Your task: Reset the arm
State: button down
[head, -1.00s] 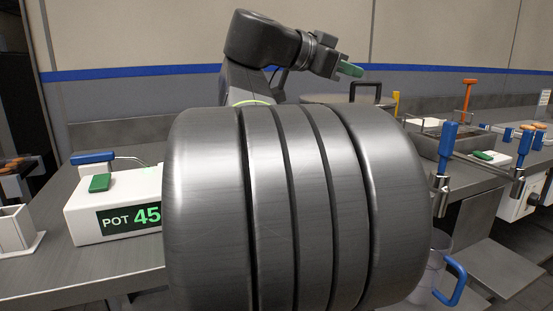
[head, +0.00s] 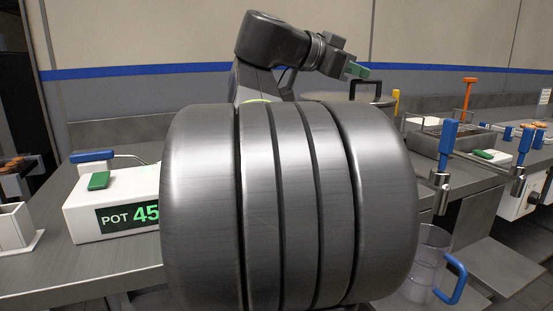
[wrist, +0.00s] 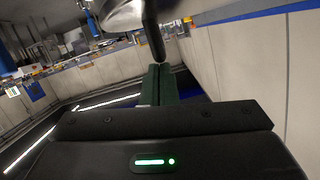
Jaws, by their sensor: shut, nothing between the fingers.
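My gripper (head: 356,71) is at the upper middle of the head view, held above the counter and in front of the back wall. Its green fingers point right and slightly down. In the wrist view the green fingers (wrist: 158,85) lie together, shut with nothing between them. A dark handle and part of a shiny metal lid show just beyond the fingertips in the wrist view; I cannot tell how close they are. My large grey arm link fills the middle of the head view and hides much of the counter.
A white box marked POT 45 (head: 115,208) with a green button stands at the left. A lidded pot with a dark handle (head: 372,84) is behind my arm. Blue-handled taps (head: 448,140), a clear jug (head: 425,262) and a metal basin (head: 425,142) are at the right.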

jog(key=p+v, duration=0.3)
jog(key=v, duration=1)
jog(key=b+x, duration=0.3)
jog(key=x, duration=1)
jog(key=shift+d, duration=0.2)
jog(key=shift+w+d+r+p, duration=0.25)
jog(key=shift+w+r+p, duration=0.1)
jog(key=shift+r+p, duration=0.3)
jog(key=w+a+r+n+g+h+p, duration=0.2)
jog(key=w+a+r+n+p, duration=0.3)
jog(key=p, duration=2.8)
jog(key=shift+w+r+n+g, duration=0.7)
jog(key=shift+w+r+n, duration=1.1)
jog(key=shift+w+r, duration=1.65)
jog(key=shift+w+f, duration=0.15)
jog(key=shift+f, duration=0.1)
